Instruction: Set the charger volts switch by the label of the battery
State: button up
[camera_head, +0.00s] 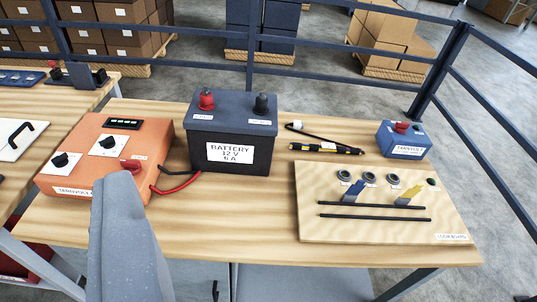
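The charger (88,172) is an orange box on the left of the wooden table. Its sloped top has a dark display (123,123), two black knobs on white plates, a left knob (60,160) and an upper knob (107,142), and a red knob (132,166). The small print by the knobs is too small to read. The dark battery (233,130) stands right of the charger; its label (230,153) reads "BATTERY 12 V 6 A". My gripper (117,215) shows as a grey shape in front of the charger, hiding part of its front. Its fingertips are not distinguishable.
Red and black leads (178,184) run between charger and battery. A wooden board (390,222) with switches and black rails lies on the right. Blue railings (350,75) border the back.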

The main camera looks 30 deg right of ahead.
aim_at(60, 160)
jog(key=z, duration=0.65)
jog(key=i, duration=0.45)
jog(key=u, duration=0.2)
jog(key=k, duration=1.25)
jog(key=u, duration=0.35)
jog(key=i, duration=0.7)
jog(key=u, duration=0.55)
jog(key=i, duration=1.25)
jog(key=z, duration=0.2)
